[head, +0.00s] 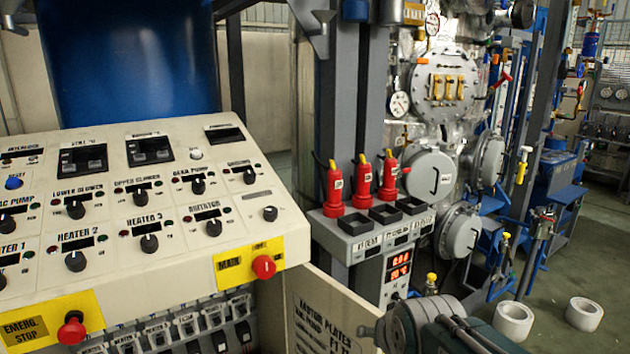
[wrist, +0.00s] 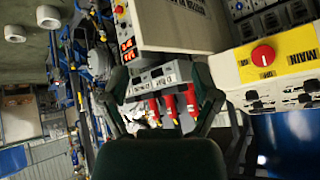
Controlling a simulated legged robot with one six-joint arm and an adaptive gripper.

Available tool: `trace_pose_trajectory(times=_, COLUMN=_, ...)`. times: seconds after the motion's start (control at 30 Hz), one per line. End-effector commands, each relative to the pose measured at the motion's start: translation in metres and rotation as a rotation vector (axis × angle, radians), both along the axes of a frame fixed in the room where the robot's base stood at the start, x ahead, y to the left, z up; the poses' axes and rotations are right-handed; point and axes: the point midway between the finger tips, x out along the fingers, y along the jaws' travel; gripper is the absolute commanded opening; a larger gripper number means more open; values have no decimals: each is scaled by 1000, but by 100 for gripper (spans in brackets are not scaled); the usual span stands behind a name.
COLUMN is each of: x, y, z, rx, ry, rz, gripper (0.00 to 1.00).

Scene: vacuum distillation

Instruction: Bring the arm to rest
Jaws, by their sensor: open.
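My gripper (wrist: 160,78) shows in the wrist view with its two dark fingers spread apart. Nothing is between the fingers. Beyond them, three red handheld devices and their grey holder appear in the wrist view, which is turned relative to the head view. I cannot tell the gap to them, but no contact shows. I cannot make out the gripper in the head view.
The control panel (head: 150,225) stands at left with a red main switch (head: 264,267), also in the wrist view (wrist: 263,55). Three red devices (head: 362,182) stand upright on a grey holder (head: 345,240). Distillation equipment (head: 442,85) is behind. White rolls (head: 584,314) lie on the floor.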

Motion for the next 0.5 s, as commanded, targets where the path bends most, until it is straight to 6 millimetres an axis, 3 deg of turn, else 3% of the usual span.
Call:
trace_pose_trajectory(times=0.3, x=-104, y=-35, z=-1, rx=-129, ry=134, rz=76, gripper=80)
trace_pose_trajectory(times=0.5, x=-144, y=-44, z=-8, rx=-171, ry=198, rz=116, gripper=80)
